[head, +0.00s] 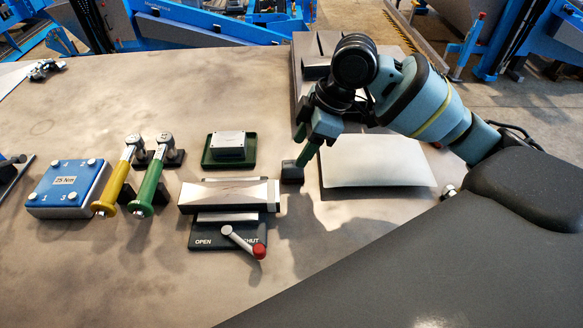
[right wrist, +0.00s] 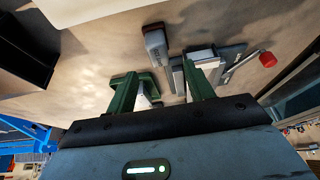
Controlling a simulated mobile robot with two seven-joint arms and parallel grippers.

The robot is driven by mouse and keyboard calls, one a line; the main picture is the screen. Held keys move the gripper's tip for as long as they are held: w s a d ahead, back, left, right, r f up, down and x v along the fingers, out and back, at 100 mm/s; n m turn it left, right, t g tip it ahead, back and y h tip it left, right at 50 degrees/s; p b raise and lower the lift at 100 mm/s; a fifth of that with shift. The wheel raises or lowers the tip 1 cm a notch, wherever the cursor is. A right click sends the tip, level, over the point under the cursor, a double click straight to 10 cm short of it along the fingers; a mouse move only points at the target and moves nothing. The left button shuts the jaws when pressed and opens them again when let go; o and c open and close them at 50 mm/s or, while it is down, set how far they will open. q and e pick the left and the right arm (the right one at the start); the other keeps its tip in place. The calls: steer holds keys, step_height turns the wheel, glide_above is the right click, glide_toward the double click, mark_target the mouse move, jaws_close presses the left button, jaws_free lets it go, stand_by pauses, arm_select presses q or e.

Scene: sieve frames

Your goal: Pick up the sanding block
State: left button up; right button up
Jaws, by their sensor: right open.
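A small dark grey block (head: 292,172) stands on the table between the long box-shaped fixture and a pale sheet; it also shows in the right wrist view (right wrist: 156,45). Another grey block (head: 229,146) with a light top sits in a green tray (head: 208,164). No label shows which of the two is the sanding block. My right gripper (head: 309,150) is open and empty, pointing down just right of the small dark block in the head view. Its green fingers (right wrist: 162,88) are spread in the right wrist view, with the dark block beyond them. My left gripper is not seen.
The long grey fixture (head: 222,194) has a red-knobbed lever (head: 245,242) on an OPEN/SHUT base. A yellow-handled tool (head: 115,180), a green-handled tool (head: 150,182) and a blue 25 Nm box (head: 70,184) stand left. The pale sheet (head: 375,162) lies right. The far-left table is mostly clear.

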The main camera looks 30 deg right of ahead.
mark_target(293, 163)
steer(key=shift+x, duration=0.9)
steer(key=shift+w+f, duration=0.1)
steer(key=x, duration=0.5)
steer(key=shift+d+f, duration=0.15)
steer(key=shift+d, duration=0.15)
steer(key=shift+c, duration=0.3)
steer(key=c, duration=0.9)
